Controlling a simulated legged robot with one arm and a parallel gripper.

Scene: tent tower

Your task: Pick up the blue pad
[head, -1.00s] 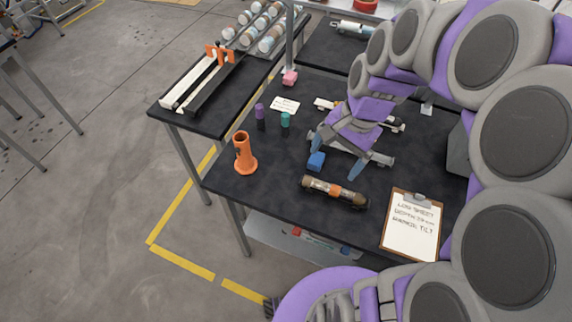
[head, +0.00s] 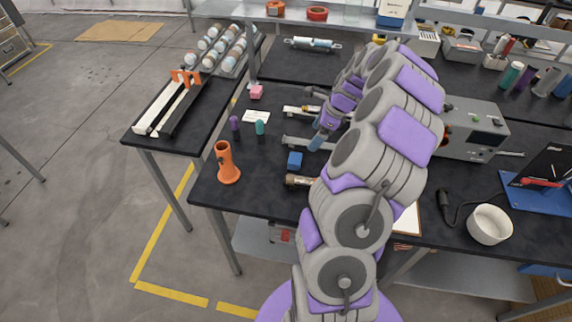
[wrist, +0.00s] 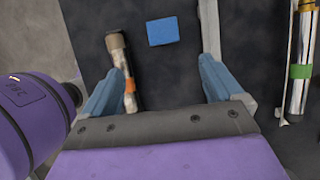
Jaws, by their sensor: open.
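The blue pad (head: 295,159) is a small blue block on the dark table, left of my arm in the head view. In the wrist view the blue pad (wrist: 162,31) lies flat near the top, ahead of the fingertips and between their lines. My gripper (wrist: 163,75) is open and empty, with one blue finger on each side. In the head view my gripper (head: 320,138) is just right of the pad and partly hidden by my arm. No contact with the pad shows.
A brown cylinder with an orange band (wrist: 122,68) lies close by the left finger. An orange holder (head: 227,165) stands near the table's left edge. Purple (head: 235,124) and teal (head: 260,128) bottles stand behind the pad. A white bowl (head: 489,224) is at right.

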